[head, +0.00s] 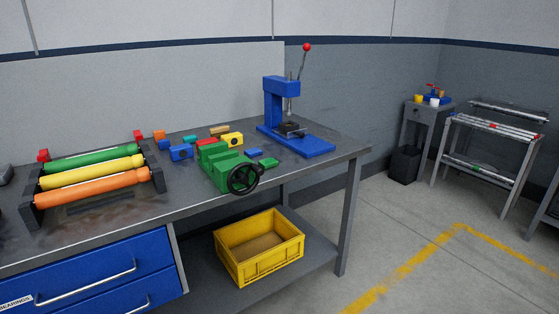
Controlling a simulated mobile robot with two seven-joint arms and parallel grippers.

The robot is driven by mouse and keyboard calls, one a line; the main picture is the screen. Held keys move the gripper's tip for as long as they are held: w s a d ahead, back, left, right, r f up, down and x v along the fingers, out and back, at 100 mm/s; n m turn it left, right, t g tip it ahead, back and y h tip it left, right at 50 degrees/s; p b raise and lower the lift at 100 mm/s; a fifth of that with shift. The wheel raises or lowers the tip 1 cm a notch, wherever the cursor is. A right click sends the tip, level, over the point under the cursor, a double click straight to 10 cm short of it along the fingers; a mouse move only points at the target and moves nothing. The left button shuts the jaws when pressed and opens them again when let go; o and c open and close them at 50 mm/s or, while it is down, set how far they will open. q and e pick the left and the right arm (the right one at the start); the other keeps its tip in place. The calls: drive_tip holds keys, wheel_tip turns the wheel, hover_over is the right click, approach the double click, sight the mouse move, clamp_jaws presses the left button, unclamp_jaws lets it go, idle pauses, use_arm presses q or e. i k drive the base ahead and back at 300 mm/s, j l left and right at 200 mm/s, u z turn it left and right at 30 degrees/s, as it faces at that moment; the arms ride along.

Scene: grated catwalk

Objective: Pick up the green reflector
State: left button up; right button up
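A small flat green piece (269,162) lies on the grey workbench (325,163), just right of the green vise (215,168) and in front of the blue press. It may be the green reflector, but it is too small to tell. A teal piece (190,139) lies further back among several small coloured blocks. A green roller (90,159) lies in a black rack at the left. Neither of my grippers is in view.
A blue arbor press (283,100) stands at the bench's right end. The vise's black handwheel (244,178) reaches past the front edge. A yellow crate (260,265) sits on the lower shelf.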

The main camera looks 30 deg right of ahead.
sight(268, 163)
drive_tip(key=i+l, duration=0.1)
drive_tip(key=l, duration=0.3)
drive_tip(key=i+l+z, duration=0.1)
drive_tip(key=l, duration=0.3)
drive_tip(key=i+l, duration=0.15)
drive_tip(key=l, duration=0.2)
drive_tip(key=i+l, duration=0.1)
drive_tip(key=l, duration=0.3)
drive_tip(key=i+l+z, duration=0.1)
drive_tip(key=l, duration=0.3)
drive_tip(key=i+l, duration=0.15)
drive_tip(key=l, duration=0.2)
drive_tip(key=z, duration=0.05)
